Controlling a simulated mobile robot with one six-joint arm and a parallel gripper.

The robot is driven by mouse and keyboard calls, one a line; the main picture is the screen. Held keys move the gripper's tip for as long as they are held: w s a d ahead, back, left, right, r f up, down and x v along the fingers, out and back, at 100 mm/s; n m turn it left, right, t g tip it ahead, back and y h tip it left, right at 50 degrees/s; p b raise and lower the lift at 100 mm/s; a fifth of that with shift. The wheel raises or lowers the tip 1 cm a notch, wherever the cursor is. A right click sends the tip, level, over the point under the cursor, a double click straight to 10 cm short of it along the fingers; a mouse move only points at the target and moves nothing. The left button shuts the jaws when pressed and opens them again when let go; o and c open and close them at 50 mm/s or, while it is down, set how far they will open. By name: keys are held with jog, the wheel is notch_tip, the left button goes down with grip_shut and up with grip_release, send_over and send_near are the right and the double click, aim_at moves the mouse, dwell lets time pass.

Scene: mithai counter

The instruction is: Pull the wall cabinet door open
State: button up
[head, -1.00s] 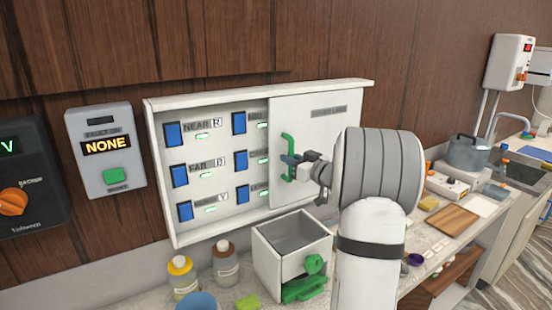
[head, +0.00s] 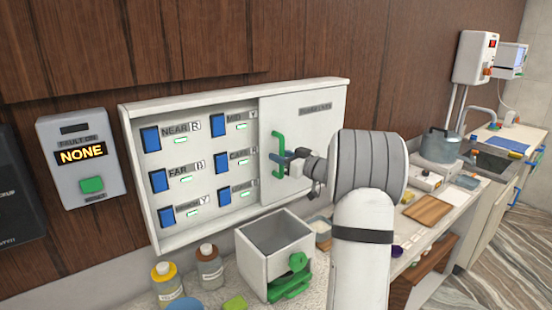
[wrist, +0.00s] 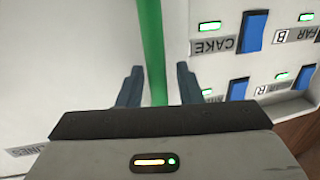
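The wall cabinet (head: 190,242) is a shallow white box. Its white door (head: 315,135) is a sliding panel covering the right part; the left part stands open, showing blue switches. A green vertical handle (head: 277,157) sits at the door's left side. My gripper (head: 284,158) is at this handle. In the wrist view, which is upside down, the green handle (wrist: 153,60) passes between the two dark fingers of my gripper (wrist: 160,85). A gap shows between the handle and the right-hand finger; the left-hand finger is very close to it, and I cannot tell if it touches.
Below on the counter stand an open white bin (head: 275,240) with a green handle and two bottles (head: 167,283). A grey box reading NONE (head: 80,158) hangs left of the cabinet. A pot (head: 440,146) and sink (head: 492,163) are at the right.

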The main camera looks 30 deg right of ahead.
jog(key=b+v, duration=0.2)
jog(key=v, duration=0.6)
jog(key=shift+b, duration=0.35)
jog(key=shift+w, duration=0.1)
